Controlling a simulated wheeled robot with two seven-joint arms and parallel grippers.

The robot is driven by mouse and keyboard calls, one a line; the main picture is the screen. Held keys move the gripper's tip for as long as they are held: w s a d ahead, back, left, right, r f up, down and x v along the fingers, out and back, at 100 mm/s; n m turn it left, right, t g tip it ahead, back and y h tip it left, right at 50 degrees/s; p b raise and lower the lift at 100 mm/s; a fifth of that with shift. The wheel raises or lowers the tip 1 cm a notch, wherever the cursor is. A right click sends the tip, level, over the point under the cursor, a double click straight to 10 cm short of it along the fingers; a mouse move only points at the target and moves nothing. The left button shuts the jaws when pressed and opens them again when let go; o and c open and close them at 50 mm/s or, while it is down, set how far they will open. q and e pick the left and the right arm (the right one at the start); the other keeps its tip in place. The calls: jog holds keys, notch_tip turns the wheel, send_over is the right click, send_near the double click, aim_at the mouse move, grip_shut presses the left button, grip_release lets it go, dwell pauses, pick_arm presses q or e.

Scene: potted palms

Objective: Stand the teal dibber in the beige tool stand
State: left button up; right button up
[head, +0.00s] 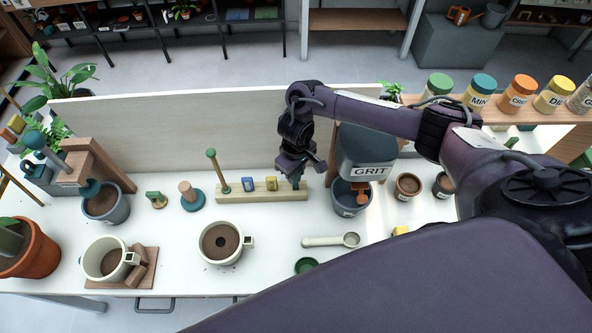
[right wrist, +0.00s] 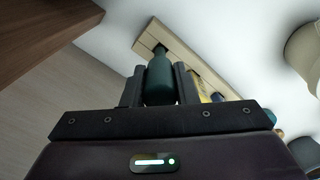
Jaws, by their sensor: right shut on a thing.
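The beige tool stand (head: 236,197) is a long low block on the white bench. It holds a green-knobbed tool (head: 217,170) at its left end and a blue packet (head: 248,184) and a yellow packet (head: 272,184) further right. My right gripper (head: 297,176) is over the stand's right end, shut on the teal dibber (head: 296,184). In the right wrist view the dibber (right wrist: 160,80) sits between the two fingers (right wrist: 159,88), its far end over the stand (right wrist: 180,55). I cannot tell whether its tip is in a hole. My left gripper is out of view.
A grey GRIT container (head: 368,150) and a blue pot (head: 349,198) stand close right of the gripper. A pale back panel (head: 190,130) rises behind the stand. A soil-filled mug (head: 222,243) and a scoop (head: 330,240) lie in front.

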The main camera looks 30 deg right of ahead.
jog(key=shift+f+b, duration=0.85)
jog(key=shift+f, duration=0.85)
jog(key=o, duration=1.5)
notch_tip(320, 180, up, 3)
jog(key=p, duration=0.3)
jog(key=shift+r+p, duration=0.6)
jog(key=shift+r, duration=1.95)
